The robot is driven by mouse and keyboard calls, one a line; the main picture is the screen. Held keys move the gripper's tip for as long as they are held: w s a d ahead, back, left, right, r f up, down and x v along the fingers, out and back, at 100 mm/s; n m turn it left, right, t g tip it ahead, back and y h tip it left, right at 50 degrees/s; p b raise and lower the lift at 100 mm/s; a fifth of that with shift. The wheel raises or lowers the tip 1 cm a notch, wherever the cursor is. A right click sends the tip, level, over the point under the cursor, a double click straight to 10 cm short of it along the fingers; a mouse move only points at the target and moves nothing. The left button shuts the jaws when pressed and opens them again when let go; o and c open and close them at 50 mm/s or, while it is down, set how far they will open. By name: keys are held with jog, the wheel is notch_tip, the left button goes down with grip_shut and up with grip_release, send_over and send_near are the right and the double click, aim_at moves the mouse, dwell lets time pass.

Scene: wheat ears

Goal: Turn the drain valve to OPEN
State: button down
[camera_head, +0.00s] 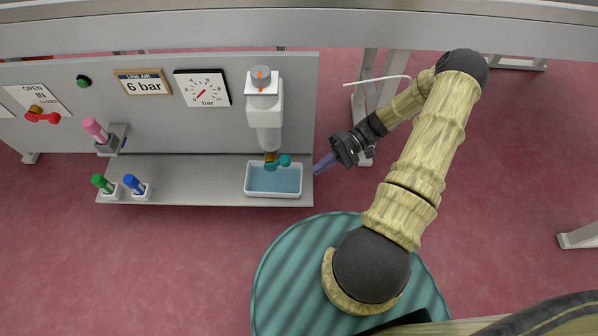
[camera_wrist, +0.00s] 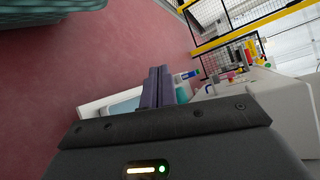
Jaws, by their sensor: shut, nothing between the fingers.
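The drain valve (camera_head: 279,162) has a teal handle on a brass stem. It sits under the white filter unit (camera_head: 268,112) on the grey panel, just above a white tray (camera_head: 248,188) holding blue liquid. My gripper (camera_head: 317,169) is shut and empty, its purple-grey fingers pressed together just right of the tray and the shelf's right end. It is apart from the valve handle. In the wrist view the shut fingers (camera_wrist: 158,86) point towards the bench and hide part of the tray (camera_wrist: 95,107). The valve cannot be made out there.
The panel (camera_head: 150,132) also carries a 6 bar sign (camera_head: 143,83), a pressure gauge (camera_head: 202,88) and a red lever (camera_head: 43,117). Open floor lies right of the shelf (camera_head: 195,180).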

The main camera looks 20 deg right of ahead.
jog(key=d+f+m+t+y+b, duration=0.1)
jog(key=d+f+t+y+b, duration=0.2)
jog(key=f+t+y, duration=0.1)
jog(key=w+d+f+m+t+y+b, duration=0.1)
jog(key=d+f+t+y+b, duration=0.2)
jog(key=f+t, duration=0.4)
jog(key=shift+w+d+f+m+t+y+b, duration=0.15)
jog(key=shift+d+f+m+t+y+b, duration=0.15)
jog(key=shift+f+y+b, duration=0.35)
jog(key=shift+a+f, duration=0.1)
jog(key=shift+f, duration=0.1)
jog(key=b, duration=0.5)
send_near(278, 165)
notch_tip(278, 165, up, 4)
jog(key=a, duration=0.1)
jog(key=shift+x, duration=0.85)
jog(key=shift+r, duration=0.15)
